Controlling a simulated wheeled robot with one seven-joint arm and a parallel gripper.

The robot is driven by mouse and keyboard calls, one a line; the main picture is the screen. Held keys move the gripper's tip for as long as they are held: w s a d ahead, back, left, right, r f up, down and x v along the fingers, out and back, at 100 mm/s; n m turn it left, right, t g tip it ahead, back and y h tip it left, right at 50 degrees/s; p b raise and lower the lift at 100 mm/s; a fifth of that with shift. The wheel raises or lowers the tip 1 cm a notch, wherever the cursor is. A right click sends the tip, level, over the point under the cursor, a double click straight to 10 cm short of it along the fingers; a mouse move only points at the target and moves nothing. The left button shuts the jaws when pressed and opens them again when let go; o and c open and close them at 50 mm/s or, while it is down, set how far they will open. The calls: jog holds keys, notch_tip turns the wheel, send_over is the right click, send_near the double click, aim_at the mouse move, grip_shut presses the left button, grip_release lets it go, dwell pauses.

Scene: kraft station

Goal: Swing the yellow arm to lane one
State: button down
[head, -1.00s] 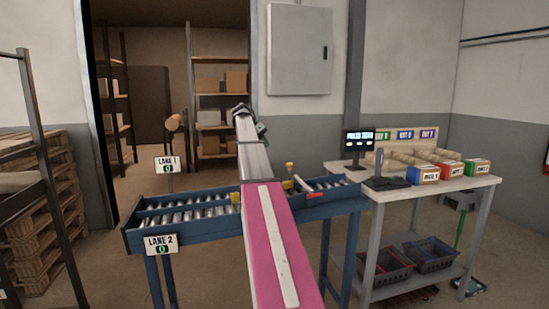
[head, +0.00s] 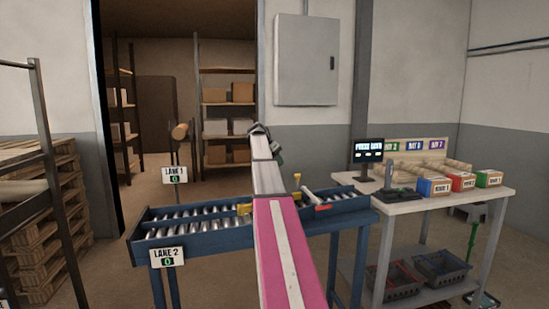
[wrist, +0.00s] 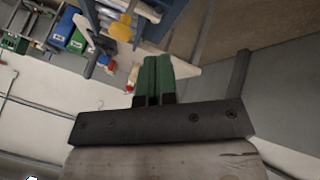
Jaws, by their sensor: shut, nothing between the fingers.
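The yellow arm is mostly hidden behind my own arm in the head view. A yellow block (head: 244,208) shows on the conveyor just left of my arm, and a yellow knob on a post (head: 297,181) stands just right of it; I cannot tell how they join. A rounded yellow knob (wrist: 121,29) is in the wrist view, just beyond my fingertips and apart from them. My gripper (wrist: 154,62) has green fingers pressed together, empty. In the head view it (head: 275,148) is above and beyond the conveyor. The LANE 1 sign (head: 174,175) stands behind the conveyor, LANE 2 (head: 167,257) in front.
The blue roller conveyor (head: 190,240) runs across under my arm. A red-ended bar (head: 322,207) lies on its right part. A white worktable (head: 425,203) with a screen (head: 367,151) and colored bins (head: 463,182) stands to the right. Pallets (head: 45,220) are stacked at left.

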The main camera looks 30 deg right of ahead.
jog(key=s+d+f, duration=0.3)
jog(key=s, duration=0.1)
jog(key=shift+s+d+f, duration=0.25)
jog(key=shift+s+d, duration=0.05)
jog(key=shift+d, duration=0.1)
